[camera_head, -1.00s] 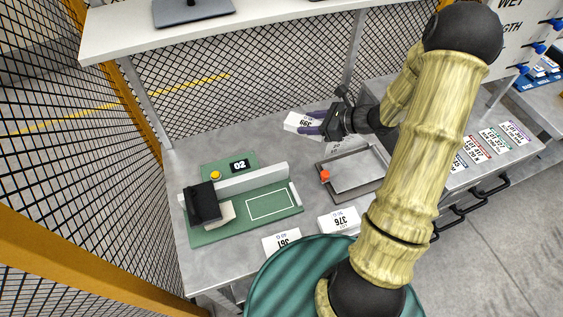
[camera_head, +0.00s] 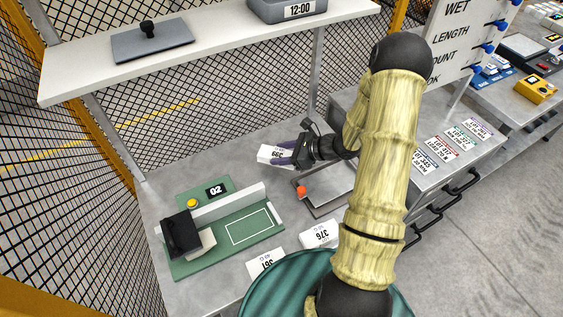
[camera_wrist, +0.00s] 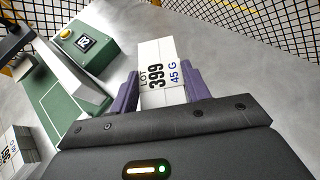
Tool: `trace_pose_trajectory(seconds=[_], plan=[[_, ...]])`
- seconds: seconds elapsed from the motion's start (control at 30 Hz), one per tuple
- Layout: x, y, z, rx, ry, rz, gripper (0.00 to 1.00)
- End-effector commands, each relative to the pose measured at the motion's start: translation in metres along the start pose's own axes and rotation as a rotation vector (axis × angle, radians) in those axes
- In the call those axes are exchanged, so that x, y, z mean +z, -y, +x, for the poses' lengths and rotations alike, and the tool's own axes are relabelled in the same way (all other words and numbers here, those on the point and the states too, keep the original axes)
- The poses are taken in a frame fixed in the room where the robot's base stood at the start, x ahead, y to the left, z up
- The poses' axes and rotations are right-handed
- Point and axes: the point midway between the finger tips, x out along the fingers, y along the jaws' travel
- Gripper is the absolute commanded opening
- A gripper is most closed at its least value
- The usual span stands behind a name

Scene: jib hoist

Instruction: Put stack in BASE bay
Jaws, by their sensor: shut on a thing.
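My gripper (camera_head: 286,153) is shut on a white stack (camera_head: 270,153) printed LOT 399, 45 G. In the wrist view the purple fingers of my gripper (camera_wrist: 160,80) press both sides of the stack (camera_wrist: 155,62). It is held over the grey bench, behind and right of a green fixture (camera_head: 268,238). The fixture has a white fence (camera_head: 240,205), a white outlined rectangle and a black head (camera_head: 182,233) at its left end. The fixture also shows at left in the wrist view (camera_wrist: 50,100). No label reading BASE is legible.
A grey tray (camera_head: 312,207) with a red knob (camera_head: 301,190) lies right of the fixture. White stacks 376 (camera_head: 318,233) and 361 (camera_head: 265,262) stand near the front edge. A shelf (camera_head: 215,45) hangs above the back. Label cards (camera_head: 440,147) lie at right.

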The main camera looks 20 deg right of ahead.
Motion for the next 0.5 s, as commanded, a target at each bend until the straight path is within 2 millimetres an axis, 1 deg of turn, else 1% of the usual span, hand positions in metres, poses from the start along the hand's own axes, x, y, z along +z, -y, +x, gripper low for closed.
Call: trace_pose_trajectory(seconds=[0.2, 0.5], plan=[[-0.003, 0.0, 0.002, 0.001, 0.0, 0.002, 0.19], [-0.034, -0.001, 0.019, 0.001, 0.0, 0.002, 0.19]])
